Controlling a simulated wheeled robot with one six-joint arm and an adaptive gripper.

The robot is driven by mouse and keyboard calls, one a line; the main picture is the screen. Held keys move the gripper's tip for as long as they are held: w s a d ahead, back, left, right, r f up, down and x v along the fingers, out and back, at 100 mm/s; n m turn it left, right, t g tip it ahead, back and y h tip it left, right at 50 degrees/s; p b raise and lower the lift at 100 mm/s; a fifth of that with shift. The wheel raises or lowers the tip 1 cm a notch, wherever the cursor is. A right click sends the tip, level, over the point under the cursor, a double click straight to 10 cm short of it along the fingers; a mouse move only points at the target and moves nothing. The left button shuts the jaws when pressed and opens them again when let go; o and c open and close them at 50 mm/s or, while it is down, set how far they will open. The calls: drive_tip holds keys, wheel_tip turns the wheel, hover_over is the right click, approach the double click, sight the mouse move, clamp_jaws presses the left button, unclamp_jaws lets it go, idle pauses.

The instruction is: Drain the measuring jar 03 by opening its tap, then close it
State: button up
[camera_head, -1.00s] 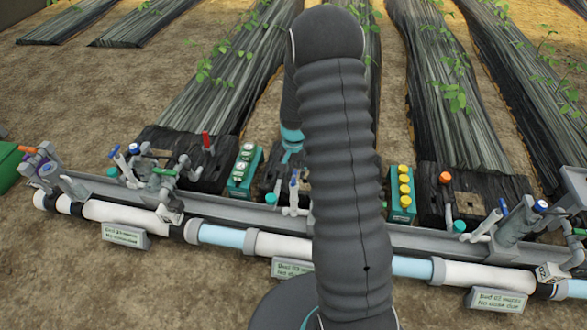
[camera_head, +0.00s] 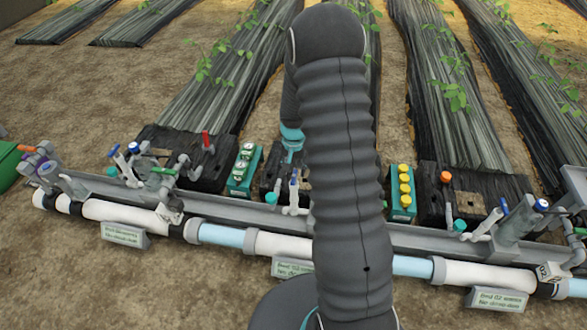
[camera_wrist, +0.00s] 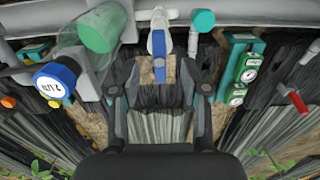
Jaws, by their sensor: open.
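A clear jar with a green part inside (camera_wrist: 103,30) shows at the upper left of the wrist view. I cannot read a number on it, and my arm hides that area in the head view. A white tap (camera_wrist: 160,18) with a blue lever (camera_wrist: 160,69) is at the top middle of the wrist view. A white tap with a blue lever (camera_head: 293,191) also shows in the head view, just left of my arm. My gripper (camera_wrist: 160,100) is open and empty. The blue lever lies just beyond the gap between its fingertips, with no visible contact.
A blue knob with a white label (camera_wrist: 54,83) stands left of my gripper. A green gauge box (camera_wrist: 240,72) and a red lever (camera_wrist: 292,97) are to the right. A long pipe (camera_head: 285,247) with signs runs along the front. Black-covered plant beds lie behind.

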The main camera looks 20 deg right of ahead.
sight(294, 176)
drive_tip(key=shift+f+b, duration=1.7)
drive_tip(key=shift+f, duration=0.6)
clamp_jaws()
